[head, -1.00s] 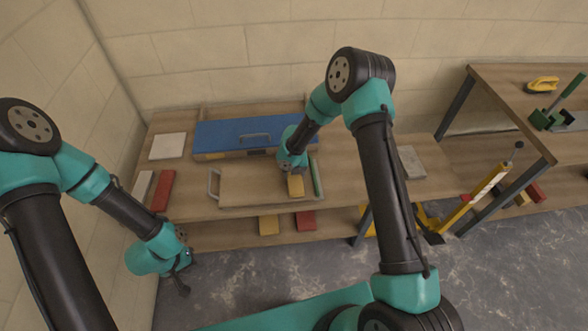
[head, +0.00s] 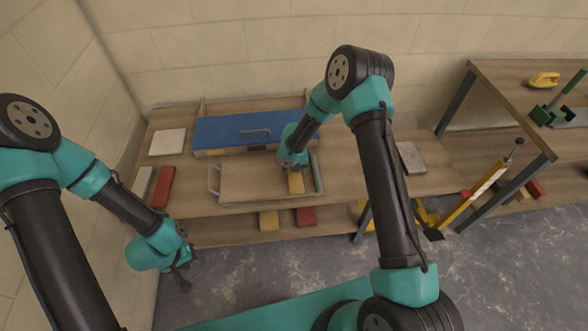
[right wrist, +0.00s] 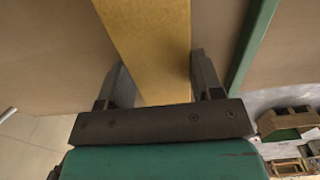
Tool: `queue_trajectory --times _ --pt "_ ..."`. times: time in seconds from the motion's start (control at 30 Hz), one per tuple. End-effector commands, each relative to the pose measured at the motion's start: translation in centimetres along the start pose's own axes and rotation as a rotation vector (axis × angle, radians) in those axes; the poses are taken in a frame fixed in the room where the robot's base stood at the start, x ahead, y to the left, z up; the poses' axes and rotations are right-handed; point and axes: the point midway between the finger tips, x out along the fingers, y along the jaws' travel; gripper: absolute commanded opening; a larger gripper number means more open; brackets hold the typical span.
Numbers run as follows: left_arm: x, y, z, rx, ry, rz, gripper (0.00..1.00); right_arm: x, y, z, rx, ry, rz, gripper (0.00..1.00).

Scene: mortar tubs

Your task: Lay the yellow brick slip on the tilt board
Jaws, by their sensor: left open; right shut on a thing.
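The yellow brick slip (head: 296,183) is over the right part of the tilt board (head: 245,182), a wooden board with a grey handle at its left and a green strip at its right. My right gripper (head: 292,166) is shut on the slip. In the right wrist view the slip (right wrist: 148,45) runs between the two dark fingers, left of the green strip (right wrist: 252,45). I cannot tell whether the slip touches the board. My left gripper (head: 182,278) is open and empty, low at the left, in front of the bench.
A blue case (head: 235,132) lies behind the board. A white tile (head: 167,142) and a red slip (head: 163,187) lie left. Another yellow slip (head: 269,220) and a red one (head: 305,217) are on the lower shelf. A grey slab (head: 411,158) lies right.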

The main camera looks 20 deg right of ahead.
Motion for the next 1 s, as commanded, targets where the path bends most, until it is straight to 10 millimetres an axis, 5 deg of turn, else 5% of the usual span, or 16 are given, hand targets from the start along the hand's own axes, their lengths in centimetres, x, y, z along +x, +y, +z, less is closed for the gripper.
queue_trajectory --times 0.13,0.17,0.43,0.77,1.0 --pt "0.0 0.0 0.0 0.0 0.0 0.0 0.43 0.2 0.0 0.0 0.0 -0.001 0.0 0.23" --pt "0.0 0.0 0.0 0.0 0.0 0.0 0.43 0.2 0.0 0.0 0.0 -0.001 0.0 0.63" --pt "0.0 0.0 0.0 0.0 0.0 0.0 0.43 0.2 0.0 0.0 0.0 0.0 0.0 0.89" --pt "0.0 0.0 0.0 0.0 0.0 0.0 0.43 0.0 0.0 0.0 0.0 0.0 0.0 0.9" --pt "0.0 0.0 0.0 0.0 0.0 0.0 0.43 -2.5 0.0 0.1 0.0 -0.003 0.0 0.9"
